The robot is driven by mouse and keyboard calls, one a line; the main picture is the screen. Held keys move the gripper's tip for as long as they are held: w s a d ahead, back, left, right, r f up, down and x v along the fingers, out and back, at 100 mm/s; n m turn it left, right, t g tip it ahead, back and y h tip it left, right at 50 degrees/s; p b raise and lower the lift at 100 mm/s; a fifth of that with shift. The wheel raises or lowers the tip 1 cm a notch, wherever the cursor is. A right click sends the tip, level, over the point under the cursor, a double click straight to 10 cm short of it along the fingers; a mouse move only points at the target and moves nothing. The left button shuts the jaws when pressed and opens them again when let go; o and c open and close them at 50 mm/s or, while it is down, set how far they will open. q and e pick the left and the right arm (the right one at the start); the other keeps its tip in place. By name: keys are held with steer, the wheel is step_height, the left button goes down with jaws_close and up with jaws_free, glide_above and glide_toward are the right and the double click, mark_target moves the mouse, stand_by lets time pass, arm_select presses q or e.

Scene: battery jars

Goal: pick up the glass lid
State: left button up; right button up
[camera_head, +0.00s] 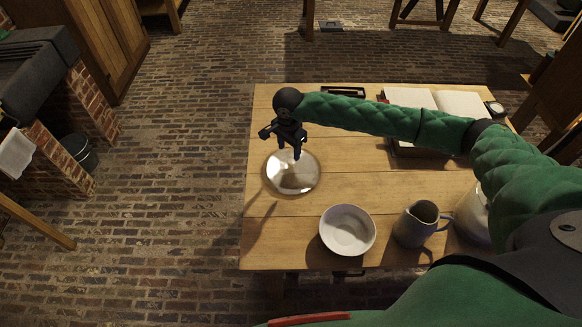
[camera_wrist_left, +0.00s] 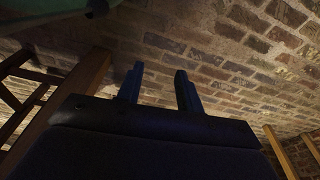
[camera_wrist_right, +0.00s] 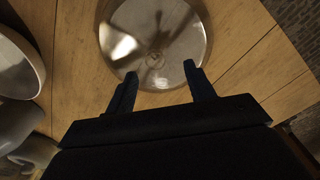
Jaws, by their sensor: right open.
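The round, shiny glass lid (camera_head: 291,175) lies on the wooden table near its left edge in the head view. My right gripper (camera_head: 283,145) is above the lid's far part. In the right wrist view the lid (camera_wrist_right: 153,35) lies beyond my open, empty right fingers (camera_wrist_right: 160,85), which appear over its near rim. I cannot tell the exact height between them. My left gripper (camera_wrist_left: 156,84) shows only in the left wrist view. Its two fingers are apart with nothing between them, with brick floor behind.
On the table (camera_head: 335,190), a white bowl (camera_head: 347,231) and a grey jug (camera_head: 417,222) stand at the near edge. A white vessel (camera_head: 474,214) is partly hidden by my right arm. An open book (camera_head: 437,101) lies at the back right.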

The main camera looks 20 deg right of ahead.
mark_target(292, 161)
steer(key=shift+f, duration=0.4)
steer(key=shift+f+p, duration=0.3)
steer(key=shift+f, duration=0.1)
steer(key=shift+s+d+f+p, duration=0.1)
steer(key=shift+f+p, duration=0.2)
steer(key=shift+p, duration=0.05)
steer(key=f+p, duration=0.1)
steer(key=f, duration=0.1)
steer(key=f+p, duration=0.1)
steer(key=f, duration=0.1)
steer(key=shift+s+d+p, duration=0.2)
steer(key=shift+p, duration=0.2)
arm_select(q)
steer(key=s+a+f, duration=0.3)
steer(key=s+f, duration=0.3)
steer(key=shift+s+a+f, duration=0.2)
arm_select(e)
steer(key=shift+f, duration=0.35)
jaws_close()
arm_select(q)
steer(key=shift+w, duration=0.1)
steer(key=shift+f, duration=0.15)
arm_select(e)
steer(key=shift+r, duration=0.15)
